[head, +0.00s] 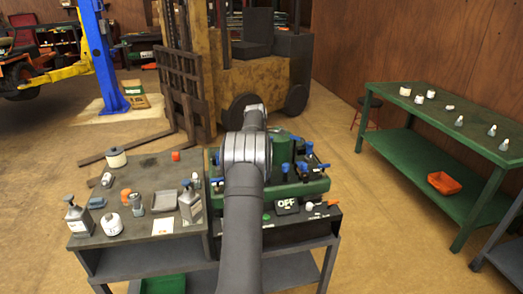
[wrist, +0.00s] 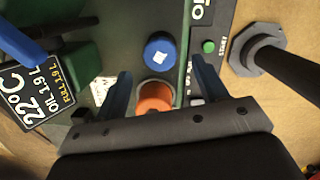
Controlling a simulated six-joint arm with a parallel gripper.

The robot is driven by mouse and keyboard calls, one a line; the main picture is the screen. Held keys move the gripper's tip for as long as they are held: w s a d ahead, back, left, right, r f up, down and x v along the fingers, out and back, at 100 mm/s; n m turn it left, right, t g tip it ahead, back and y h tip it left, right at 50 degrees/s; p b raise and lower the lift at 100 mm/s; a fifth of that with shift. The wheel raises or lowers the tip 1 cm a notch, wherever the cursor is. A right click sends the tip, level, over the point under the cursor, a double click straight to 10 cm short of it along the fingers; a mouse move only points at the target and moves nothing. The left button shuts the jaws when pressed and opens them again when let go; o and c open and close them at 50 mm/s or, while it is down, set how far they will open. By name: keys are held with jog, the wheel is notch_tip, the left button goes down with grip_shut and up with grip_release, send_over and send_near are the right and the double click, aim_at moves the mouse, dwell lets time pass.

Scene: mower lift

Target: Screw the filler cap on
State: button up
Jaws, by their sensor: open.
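In the wrist view, my gripper (wrist: 160,67) is open, with one blue finger on each side of an orange round cap (wrist: 155,97). The cap sits in a pale ring on the green machine (wrist: 140,20). The gripper's body hides its near edge, and I cannot tell whether finger and cap touch. A blue round cap (wrist: 161,52) with a white mark lies just beyond the orange one, near the fingertips. I cannot tell from its look which is the filler cap. In the head view my arm hides the gripper and part of the green machine (head: 318,187).
In the wrist view, a sign reading oil (wrist: 35,88) is at left, a green start button (wrist: 208,46) and a dark hex-based post (wrist: 258,52) at right. The left bench (head: 150,249) holds bottles, cans and a grey tray (head: 192,185). A green table (head: 400,100) stands right.

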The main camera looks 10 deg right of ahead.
jog(key=shift+d+f, duration=0.2)
jog(key=shift+f, duration=0.9)
jog(key=shift+d+f, duration=0.15)
jog(key=shift+f, duration=0.95)
jog(key=c, duration=1.1)
jog(key=o, duration=1.1)
jog(key=shift+d+y, duration=0.1)
jog(key=shift+y, duration=0.3)
jog(key=shift+r+y, duration=0.15)
jog(key=shift+y, duration=0.35)
jog(key=shift+w, duration=0.1)
